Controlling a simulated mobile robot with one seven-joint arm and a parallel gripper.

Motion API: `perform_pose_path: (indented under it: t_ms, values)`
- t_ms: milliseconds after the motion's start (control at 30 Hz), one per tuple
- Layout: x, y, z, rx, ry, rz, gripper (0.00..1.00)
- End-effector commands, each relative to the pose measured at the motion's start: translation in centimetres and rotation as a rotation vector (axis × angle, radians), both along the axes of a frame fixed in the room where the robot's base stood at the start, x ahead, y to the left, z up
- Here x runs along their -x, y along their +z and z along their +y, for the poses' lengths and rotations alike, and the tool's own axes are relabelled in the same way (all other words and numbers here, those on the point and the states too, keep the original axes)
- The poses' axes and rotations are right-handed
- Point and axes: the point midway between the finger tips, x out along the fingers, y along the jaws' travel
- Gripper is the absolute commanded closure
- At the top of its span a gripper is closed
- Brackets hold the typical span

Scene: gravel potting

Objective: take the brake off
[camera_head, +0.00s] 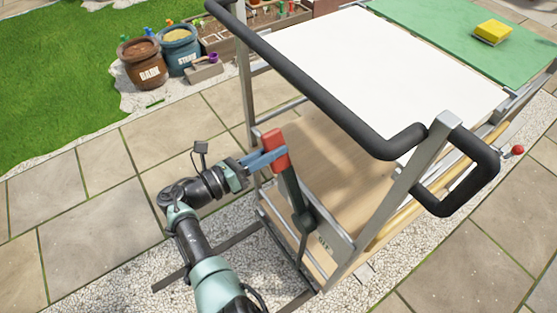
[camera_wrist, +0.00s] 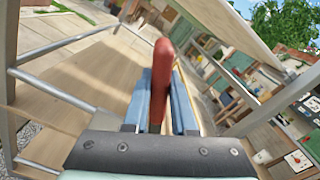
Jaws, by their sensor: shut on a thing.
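The brake lever, with a red grip (camera_head: 275,150) and a dark lower shaft (camera_head: 301,209), stands on the near side of the cart (camera_head: 398,198), tilted slightly. My gripper (camera_head: 270,159) is at the lever's upper end, its blue fingers shut on the red grip. In the wrist view the red grip (camera_wrist: 160,78) rises between the two blue fingers (camera_wrist: 159,105). The lever's foot is near the cart's lower frame, beside a small label plate (camera_head: 325,246) that is too small to read.
The cart's black push handle (camera_head: 318,92) passes above and right of my gripper. A white top (camera_head: 385,65) and a green mat (camera_head: 470,35) with a yellow sponge (camera_head: 492,31) lie beyond. Two labelled pots (camera_head: 143,64) stand at the upper left. Paving at left is clear.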

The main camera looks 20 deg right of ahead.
Motion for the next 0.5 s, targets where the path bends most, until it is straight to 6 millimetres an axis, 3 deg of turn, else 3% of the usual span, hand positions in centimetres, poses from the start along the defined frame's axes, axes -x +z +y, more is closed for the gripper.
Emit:
perform_pose_path:
  t_ms: [500]
  values:
    - [-0.43, -0.42, 0.22, 0.006, 0.005, 0.028, 1.0]
